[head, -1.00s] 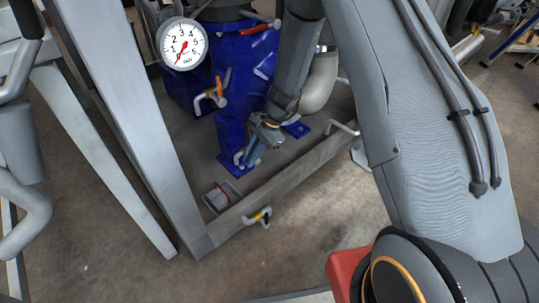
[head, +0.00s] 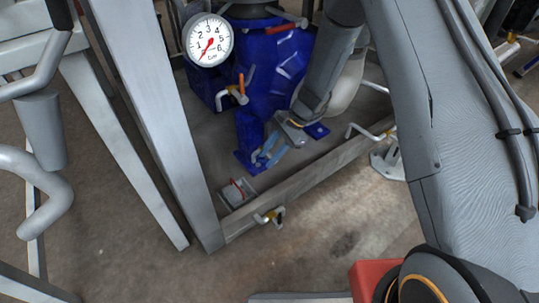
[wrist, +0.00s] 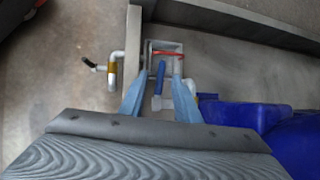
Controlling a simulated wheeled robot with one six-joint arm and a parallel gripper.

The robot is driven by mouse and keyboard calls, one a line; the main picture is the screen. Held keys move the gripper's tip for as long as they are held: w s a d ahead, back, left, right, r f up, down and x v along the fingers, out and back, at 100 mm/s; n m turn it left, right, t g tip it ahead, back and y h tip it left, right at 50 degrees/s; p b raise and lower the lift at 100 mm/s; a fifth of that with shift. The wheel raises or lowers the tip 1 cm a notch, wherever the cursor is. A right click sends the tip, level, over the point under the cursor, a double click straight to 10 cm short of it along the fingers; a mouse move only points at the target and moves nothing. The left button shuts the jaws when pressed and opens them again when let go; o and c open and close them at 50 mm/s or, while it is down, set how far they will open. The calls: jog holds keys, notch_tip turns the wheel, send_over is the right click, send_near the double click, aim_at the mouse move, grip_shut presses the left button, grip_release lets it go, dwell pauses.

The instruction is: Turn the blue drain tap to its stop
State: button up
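The blue drain tap's lever (wrist: 160,74) stands between the two light blue fingers of my gripper (wrist: 159,88) in the wrist view. The fingers are apart, one on each side of the lever, with a visible gap on both sides. A pale pipe fitting (wrist: 158,103) shows below the lever. In the head view my gripper (head: 268,155) is low beside the foot of the blue machine body, and I cannot make out the blue lever there.
An orange-handled tap (head: 241,84) and a dial gauge (head: 208,40) are above. A grey frame leg (head: 150,110) stands left.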

jog(key=p+v, duration=0.3)
jog(key=v, duration=0.4)
jog(key=shift+d+r, duration=0.2)
jog(key=shift+r, duration=0.15)
jog(key=shift+w, duration=0.1)
jog(key=shift+c, duration=0.2)
